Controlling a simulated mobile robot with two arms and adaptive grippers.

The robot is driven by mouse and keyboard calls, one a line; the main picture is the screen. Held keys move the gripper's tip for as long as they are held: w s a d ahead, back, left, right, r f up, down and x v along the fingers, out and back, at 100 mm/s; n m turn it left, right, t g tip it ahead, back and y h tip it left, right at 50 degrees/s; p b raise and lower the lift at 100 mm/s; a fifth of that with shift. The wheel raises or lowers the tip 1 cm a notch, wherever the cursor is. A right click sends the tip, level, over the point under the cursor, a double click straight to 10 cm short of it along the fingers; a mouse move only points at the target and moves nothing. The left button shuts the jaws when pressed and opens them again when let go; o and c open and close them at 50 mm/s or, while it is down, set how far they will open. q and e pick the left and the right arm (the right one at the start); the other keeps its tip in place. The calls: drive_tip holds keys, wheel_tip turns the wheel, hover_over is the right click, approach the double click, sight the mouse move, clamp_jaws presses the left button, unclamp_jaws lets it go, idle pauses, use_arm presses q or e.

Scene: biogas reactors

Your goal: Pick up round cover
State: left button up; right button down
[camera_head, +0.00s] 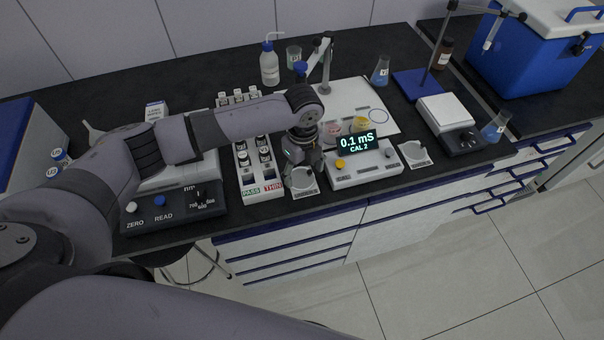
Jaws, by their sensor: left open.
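A small round, pale, lid-like piece (302,181) lies on a white labelled card near the bench's front edge, left of the conductivity meter. It may be the round cover; its far side is hidden by my gripper. A second, similar round piece (414,151) lies on another card right of the meter. My left gripper (302,166) points down, open, just above and behind the left round piece. I cannot tell whether the fingertips touch it. My right gripper does not show.
The meter (360,168) reading 0.1 mS stands close on the right. A rack of vials (262,188) stands close on the left, with a READ/ZERO instrument (175,211) beyond. Bottles, a stirrer (448,118) and a blue cooler (535,60) stand farther off.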

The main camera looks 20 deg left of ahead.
use_arm(q)
drive_tip(key=shift+f, duration=0.9)
drive_tip(key=c, duration=0.9)
drive_tip(key=shift+r, duration=0.15)
